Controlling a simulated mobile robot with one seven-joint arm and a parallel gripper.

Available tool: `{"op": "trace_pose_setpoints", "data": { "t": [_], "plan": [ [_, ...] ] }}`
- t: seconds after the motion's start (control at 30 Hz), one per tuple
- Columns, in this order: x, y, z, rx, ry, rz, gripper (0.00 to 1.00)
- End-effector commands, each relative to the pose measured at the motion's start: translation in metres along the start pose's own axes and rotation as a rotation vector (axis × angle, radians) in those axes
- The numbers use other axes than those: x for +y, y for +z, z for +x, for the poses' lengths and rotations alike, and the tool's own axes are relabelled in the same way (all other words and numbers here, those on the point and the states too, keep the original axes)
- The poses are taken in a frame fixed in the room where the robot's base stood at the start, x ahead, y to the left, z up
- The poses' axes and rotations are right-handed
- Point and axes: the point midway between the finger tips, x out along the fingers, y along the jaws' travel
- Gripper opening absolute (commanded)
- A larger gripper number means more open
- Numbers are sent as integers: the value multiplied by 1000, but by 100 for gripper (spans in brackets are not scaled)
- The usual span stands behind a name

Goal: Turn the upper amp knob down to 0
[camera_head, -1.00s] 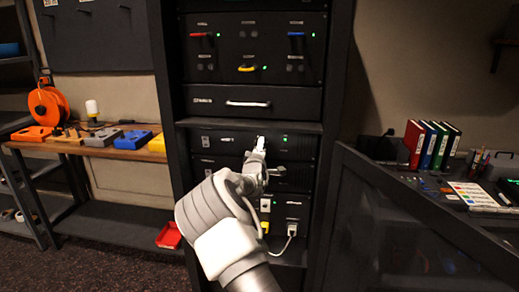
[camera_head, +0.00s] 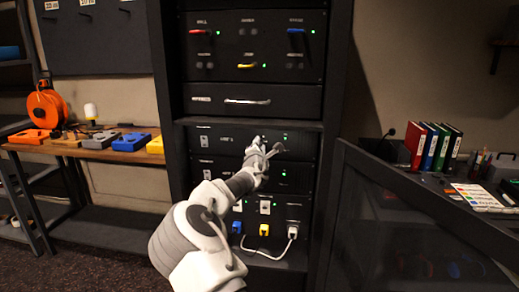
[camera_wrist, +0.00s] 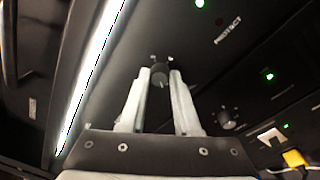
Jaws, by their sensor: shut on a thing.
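The upper amp (camera_head: 220,140) is a black rack panel with a lit green light at its right. My gripper (camera_head: 262,145) is at the middle of this panel. In the wrist view my gripper (camera_wrist: 160,77) has its two pale fingers on either side of the black upper amp knob (camera_wrist: 159,72), shut on it. A light pointer line shows on the knob's face. In the head view the gripper hides the knob. The lower amp knob (camera_wrist: 228,119) sits apart, to the right of the fingers in the wrist view.
The lower amp (camera_head: 220,172) is just below. Blue, yellow and white plugs (camera_head: 264,230) sit beneath it. A drawer with a bar handle (camera_head: 247,101) is above. A dark open rack door (camera_head: 420,220) stands at the right, and a wooden bench (camera_head: 90,149) at the left.

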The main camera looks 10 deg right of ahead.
Motion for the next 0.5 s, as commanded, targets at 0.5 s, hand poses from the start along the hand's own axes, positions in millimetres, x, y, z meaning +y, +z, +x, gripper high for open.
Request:
{"op": "trace_pose_setpoints", "data": {
  "t": [0.5],
  "plan": [
    [0, 0, 0, 3, -5, -69, 0]
  ]
}}
